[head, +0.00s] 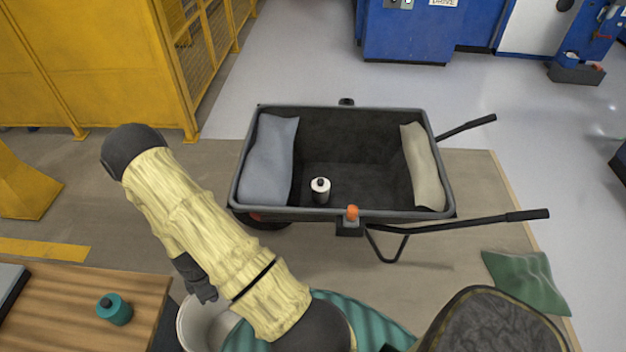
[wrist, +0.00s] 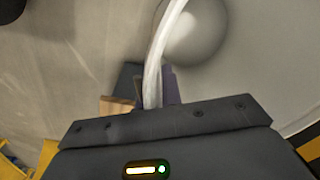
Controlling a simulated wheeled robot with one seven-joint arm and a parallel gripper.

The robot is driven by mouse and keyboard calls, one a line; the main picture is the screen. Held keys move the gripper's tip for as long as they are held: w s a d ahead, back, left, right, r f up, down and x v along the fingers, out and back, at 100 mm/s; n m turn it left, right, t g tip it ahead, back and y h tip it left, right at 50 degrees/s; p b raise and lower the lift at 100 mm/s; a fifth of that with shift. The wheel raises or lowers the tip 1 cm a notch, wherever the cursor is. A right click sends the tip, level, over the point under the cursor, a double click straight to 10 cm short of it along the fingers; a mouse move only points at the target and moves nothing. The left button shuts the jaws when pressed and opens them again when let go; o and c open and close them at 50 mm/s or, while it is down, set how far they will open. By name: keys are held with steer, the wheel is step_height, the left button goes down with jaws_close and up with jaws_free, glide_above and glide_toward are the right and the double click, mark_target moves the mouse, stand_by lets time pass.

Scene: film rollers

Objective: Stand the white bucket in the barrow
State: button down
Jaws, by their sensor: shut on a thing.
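The white bucket (head: 191,326) is at the bottom of the head view, partly hidden by my yellow-sleeved arm. My dark gripper (head: 206,294) is at its upper edge. In the wrist view my gripper (wrist: 153,92) is shut on the bucket's pale curved rim (wrist: 154,70). What lies under the bucket is hidden. The dark grey barrow (head: 330,215) stands in the middle of the head view, beyond and to the right of the bucket. A grey sack (head: 270,160) lies at its left end and a beige sack (head: 423,168) at its right; dark floor shows between them.
A small white dark-capped bottle (head: 320,192) stands in the barrow near its front wall. A ribbed teal thing (head: 375,325) is at bottom centre. A green sack (head: 526,280) lies right.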

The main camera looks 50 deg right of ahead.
steer(key=w+r+m+p, duration=0.2)
steer(key=r+m+p, duration=0.2)
steer(key=r+p, duration=0.5)
steer(key=w+r+m+p, duration=0.3)
steer(key=r+p, duration=0.6)
steer(key=r, duration=0.5)
steer(key=w+r+m+p, duration=0.3)
steer(key=r+m+p, duration=0.3)
steer(key=r+p, duration=0.3)
step_height(320, 180, up, 3)
steer(key=shift+d+r+t, duration=0.2)
steer(key=shift+t, duration=0.2)
steer(key=shift+w, duration=0.15)
